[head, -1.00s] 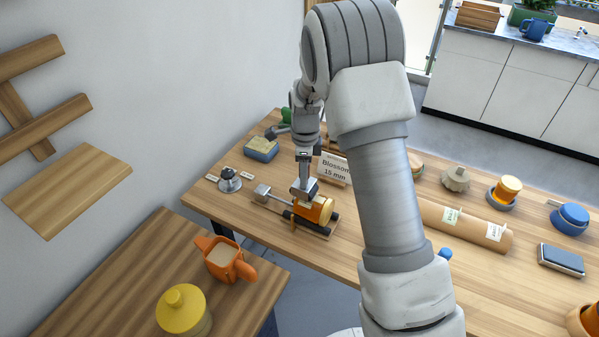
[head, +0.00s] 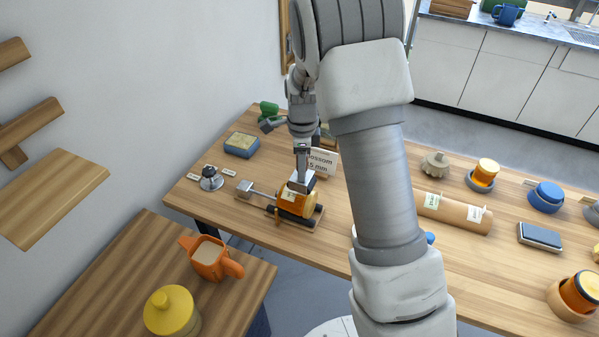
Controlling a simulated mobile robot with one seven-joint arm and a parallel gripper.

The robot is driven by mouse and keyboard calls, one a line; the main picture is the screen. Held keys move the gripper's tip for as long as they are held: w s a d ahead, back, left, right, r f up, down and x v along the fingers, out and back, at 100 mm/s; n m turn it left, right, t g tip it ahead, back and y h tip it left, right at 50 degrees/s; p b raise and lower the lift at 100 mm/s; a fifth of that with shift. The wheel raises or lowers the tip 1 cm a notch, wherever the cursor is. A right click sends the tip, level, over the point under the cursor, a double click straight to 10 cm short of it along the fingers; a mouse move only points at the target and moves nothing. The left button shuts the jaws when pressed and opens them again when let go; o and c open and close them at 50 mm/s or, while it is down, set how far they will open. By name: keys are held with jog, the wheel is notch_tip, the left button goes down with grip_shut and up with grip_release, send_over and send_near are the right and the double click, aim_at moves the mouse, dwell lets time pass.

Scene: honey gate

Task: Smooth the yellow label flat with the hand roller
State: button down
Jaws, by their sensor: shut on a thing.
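An orange honey jar (head: 303,208) lies on its side on dark rollers (head: 278,212) in a small wooden cradle. A small pale yellow patch, apparently the label (head: 289,196), shows on the jar's side; I cannot tell how flat it lies. My gripper (head: 301,178) points down just above the jar. It appears shut on the hand roller, a grey piece (head: 299,184) at the jar's top. Gripper and jar hide most of this tool, and I cannot tell whether it touches the label.
A grey block on a rod (head: 245,187) sticks out left of the cradle. A black-knobbed tool (head: 211,178) and a blue tray (head: 242,145) stand left. A sign (head: 322,163) stands behind the jar. A brown roll (head: 455,213) lies right. My arm hides the table's middle.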

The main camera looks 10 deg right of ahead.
jog(key=shift+r, duration=0.15)
notch_tip(320, 180, up, 5)
jog(key=p, duration=0.3)
jog(key=shift+p, duration=0.4)
